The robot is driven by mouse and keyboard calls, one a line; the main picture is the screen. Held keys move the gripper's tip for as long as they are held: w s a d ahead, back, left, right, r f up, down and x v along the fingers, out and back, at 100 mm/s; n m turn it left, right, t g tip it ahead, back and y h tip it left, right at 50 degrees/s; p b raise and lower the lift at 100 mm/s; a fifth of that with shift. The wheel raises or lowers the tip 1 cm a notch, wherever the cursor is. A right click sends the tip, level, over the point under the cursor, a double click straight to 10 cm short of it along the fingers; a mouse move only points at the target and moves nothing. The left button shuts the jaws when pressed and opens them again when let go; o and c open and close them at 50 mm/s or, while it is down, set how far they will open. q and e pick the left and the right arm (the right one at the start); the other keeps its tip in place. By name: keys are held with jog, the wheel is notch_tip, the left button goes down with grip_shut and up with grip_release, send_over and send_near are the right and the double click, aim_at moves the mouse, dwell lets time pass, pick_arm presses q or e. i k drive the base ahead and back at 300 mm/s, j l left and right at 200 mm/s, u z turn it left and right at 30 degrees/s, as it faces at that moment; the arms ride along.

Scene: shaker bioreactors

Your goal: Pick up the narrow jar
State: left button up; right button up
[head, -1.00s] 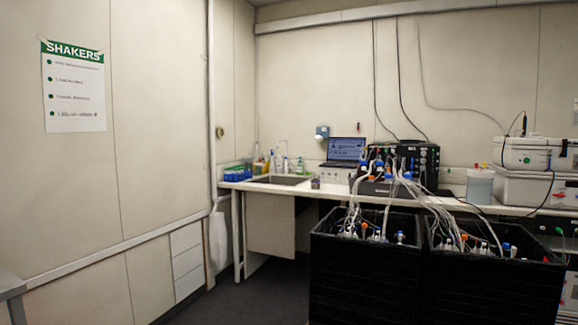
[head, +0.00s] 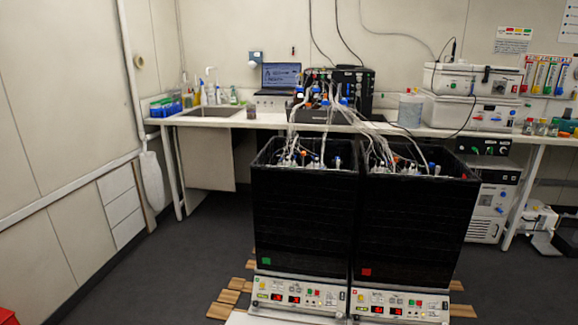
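I cannot tell for sure which vessel is the narrow jar. A small greyish jar (head: 251,111) stands on the bench just right of the sink. A wider clear jar (head: 410,110) with pale contents stands on the bench between the black box unit and the white instruments. Several small jars (head: 541,127) with coloured parts stand at the bench's right end, too small to make out. Neither of my grippers is in view.
Two tall black shaker boxes (head: 304,220) (head: 412,230) with tubes and bottles stand in front of the bench (head: 215,121), on panelled bases with wooden slats below. A sink (head: 210,112), laptop (head: 281,76) and white instruments (head: 470,79) line the bench. Floor (head: 190,265) is clear at left.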

aim_at(250, 108)
jog(key=i+j+u, duration=0.6)
jog(key=i, duration=0.2)
jog(key=i+j+u, duration=0.15)
jog(key=i+u, duration=0.5)
jog(key=i, duration=0.2)
jog(key=i+z, duration=0.15)
jog(key=i, duration=0.45)
jog(key=i+j+z, duration=0.15)
jog(key=i, duration=0.45)
jog(key=i+j+z, duration=0.15)
jog(key=i, duration=0.45)
